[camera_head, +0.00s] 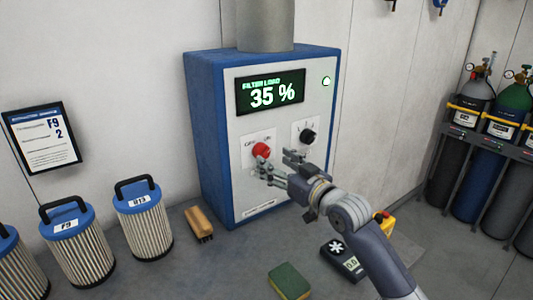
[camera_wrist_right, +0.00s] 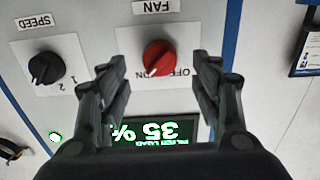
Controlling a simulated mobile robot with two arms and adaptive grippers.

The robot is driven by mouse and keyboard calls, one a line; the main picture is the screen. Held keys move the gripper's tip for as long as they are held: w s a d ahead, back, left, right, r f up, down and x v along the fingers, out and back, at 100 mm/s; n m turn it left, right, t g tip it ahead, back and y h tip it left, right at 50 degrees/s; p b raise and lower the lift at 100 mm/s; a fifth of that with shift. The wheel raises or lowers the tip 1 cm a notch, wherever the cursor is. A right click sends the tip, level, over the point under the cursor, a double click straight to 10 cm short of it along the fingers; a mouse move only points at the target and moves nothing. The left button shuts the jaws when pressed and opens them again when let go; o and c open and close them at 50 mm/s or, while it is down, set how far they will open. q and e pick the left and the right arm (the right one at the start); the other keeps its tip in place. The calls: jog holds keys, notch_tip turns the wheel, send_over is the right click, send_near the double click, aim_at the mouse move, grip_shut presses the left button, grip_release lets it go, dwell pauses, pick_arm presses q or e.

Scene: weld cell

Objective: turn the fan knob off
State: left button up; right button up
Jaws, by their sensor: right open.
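The red fan knob (camera_head: 261,150) is on the front panel of a blue and white filter unit (camera_head: 215,140), with OFF and ON labels beside it. My right gripper (camera_head: 279,167) is open and empty in front of the panel, close to the knob. In the right wrist view the picture is upside down, and the red knob (camera_wrist_right: 159,58) lies between the two spread fingers (camera_wrist_right: 160,85), apart from both. My left gripper is not in view.
A black speed knob (camera_head: 307,136) is right of the red one, under a display (camera_head: 270,92) reading 35 %. Gas cylinders (camera_head: 462,135) are at right.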

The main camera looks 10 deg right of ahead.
aim_at(266, 156)
jog(key=x, duration=0.3)
jog(key=shift+w+a, duration=0.1)
jog(key=shift+w, duration=0.05)
jog(key=shift+w+a+p, duration=0.2)
jog(key=shift+w+p, duration=0.15)
jog(key=shift+w, duration=0.35)
jog(key=shift+a+f, duration=0.1)
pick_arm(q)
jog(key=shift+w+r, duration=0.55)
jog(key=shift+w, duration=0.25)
pick_arm(e)
jog(key=c, duration=1.1)
